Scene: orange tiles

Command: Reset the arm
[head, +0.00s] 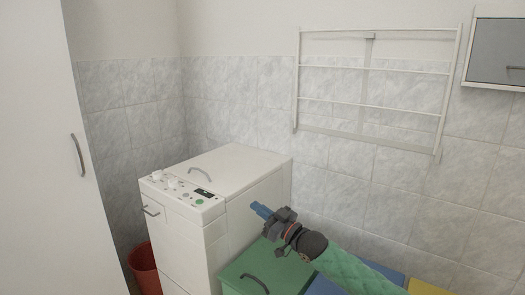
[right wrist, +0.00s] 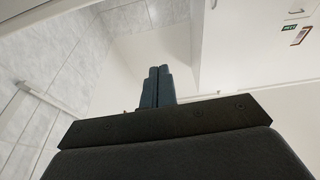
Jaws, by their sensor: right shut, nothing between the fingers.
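My right gripper (head: 261,210) is in the head view, at the end of a green-sleeved arm that comes in from the lower right. It points left, in front of the side of a white washing machine. Its blue fingers are together with nothing between them. In the right wrist view the same two fingers (right wrist: 157,87) stand side by side, closed, in front of white surfaces. My left gripper is not in the frames.
The white washing machine (head: 240,165) has a closed lid and a front control panel. A green cabinet (head: 235,275) stands below my right gripper. A red bin (head: 145,268) is at lower left, beside a tall white cabinet (head: 50,170). A white rack (head: 370,101) hangs on the tiled wall.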

